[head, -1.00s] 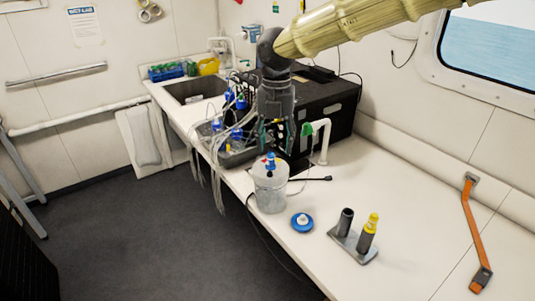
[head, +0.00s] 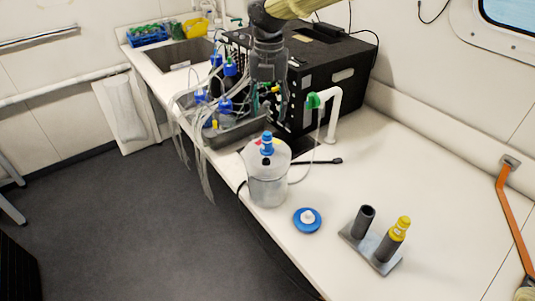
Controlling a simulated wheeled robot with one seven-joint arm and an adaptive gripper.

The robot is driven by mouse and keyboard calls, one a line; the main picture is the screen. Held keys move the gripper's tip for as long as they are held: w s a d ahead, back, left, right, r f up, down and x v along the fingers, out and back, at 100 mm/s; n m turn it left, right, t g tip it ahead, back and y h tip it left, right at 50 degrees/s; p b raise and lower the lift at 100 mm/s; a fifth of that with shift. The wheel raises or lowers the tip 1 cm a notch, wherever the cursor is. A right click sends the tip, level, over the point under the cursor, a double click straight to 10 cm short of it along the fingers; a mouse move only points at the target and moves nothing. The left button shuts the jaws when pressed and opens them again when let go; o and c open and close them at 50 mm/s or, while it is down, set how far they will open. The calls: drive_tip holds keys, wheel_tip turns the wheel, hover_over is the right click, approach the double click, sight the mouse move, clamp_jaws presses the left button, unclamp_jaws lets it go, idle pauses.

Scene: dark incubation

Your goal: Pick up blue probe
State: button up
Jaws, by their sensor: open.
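The blue probe (head: 267,145) stands upright in the translucent bucket (head: 268,187), its blue top showing above the lid; its lower part is hidden. My gripper (head: 271,113) points down, open and empty, and appears just above and behind the blue probe in the picture, apart from it. Its fingers are dark against the black box and hard to make out. A yellow-topped probe (head: 398,230) stands in one tube of a grey two-tube holder (head: 350,236); the other tube is empty.
A blue disc (head: 307,221) with a white knob lies on the counter. A black box (head: 345,95), a white pipe stand (head: 333,115) and a tray of blue-capped bottles (head: 250,130) with loose tubing crowd the area behind the bucket. The counter at right (head: 440,200) is mostly clear.

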sight(267, 133)
drive_tip(key=shift+w+f, duration=0.2)
drive_tip(key=shift+f, duration=0.5)
wheel_tip(267, 133, down, 4)
drive_tip(key=shift+d+f+p, duration=0.1)
drive_tip(key=shift+f+p, duration=0.1)
drive_tip(key=shift+p, duration=0.65)
drive_tip(key=shift+s+f+p, duration=0.15)
drive_tip(key=shift+f+p, duration=0.25)
drive_tip(key=f+p, duration=0.1)
drive_tip(key=f, duration=0.2)
drive_tip(key=shift+a+p, duration=0.35)
drive_tip(key=shift+p, duration=0.05)
drive_tip(key=shift+f, duration=0.75)
clamp_jaws()
